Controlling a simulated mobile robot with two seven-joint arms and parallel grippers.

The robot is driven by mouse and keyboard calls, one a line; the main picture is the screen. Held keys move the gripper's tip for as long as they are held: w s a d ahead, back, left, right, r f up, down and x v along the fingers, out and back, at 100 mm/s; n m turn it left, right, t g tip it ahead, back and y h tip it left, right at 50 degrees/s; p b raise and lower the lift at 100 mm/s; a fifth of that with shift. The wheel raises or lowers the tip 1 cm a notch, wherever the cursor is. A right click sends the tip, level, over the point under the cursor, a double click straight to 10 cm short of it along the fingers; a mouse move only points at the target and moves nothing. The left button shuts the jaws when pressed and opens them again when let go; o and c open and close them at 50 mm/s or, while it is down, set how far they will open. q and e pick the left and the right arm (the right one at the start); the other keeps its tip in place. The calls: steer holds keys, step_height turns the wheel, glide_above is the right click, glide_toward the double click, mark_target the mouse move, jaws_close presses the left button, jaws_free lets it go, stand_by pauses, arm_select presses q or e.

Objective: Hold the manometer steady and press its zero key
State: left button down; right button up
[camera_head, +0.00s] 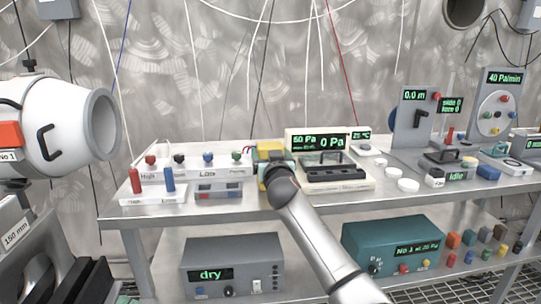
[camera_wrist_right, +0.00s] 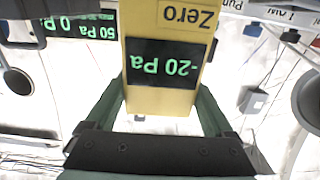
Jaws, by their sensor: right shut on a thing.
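The manometer (camera_wrist_right: 160,98) is a yellow box. In the right wrist view it appears upside down, with a dark display reading -20 Pa and the word Zero on its face. My right gripper (camera_wrist_right: 162,112) has a green finger on each side of it and is shut on it. In the head view, the yellow manometer (camera_head: 265,146) shows partly behind my right gripper (camera_head: 272,164), over the back middle of the steel table. The zero key itself cannot be made out clearly. My left gripper is not in view.
A white display panel (camera_head: 320,139) reading 0 Pa stands just right of the manometer, behind a dark tray (camera_head: 332,174). A rack with colored plugs (camera_head: 208,170) is to the left. A white cylindrical unit (camera_head: 75,118) stands far left.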

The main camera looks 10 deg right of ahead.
arm_select(q)
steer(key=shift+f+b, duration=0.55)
steer(key=shift+b, duration=0.05)
arm_select(e)
steer(key=shift+f, duration=0.6)
stand_by(2.5)
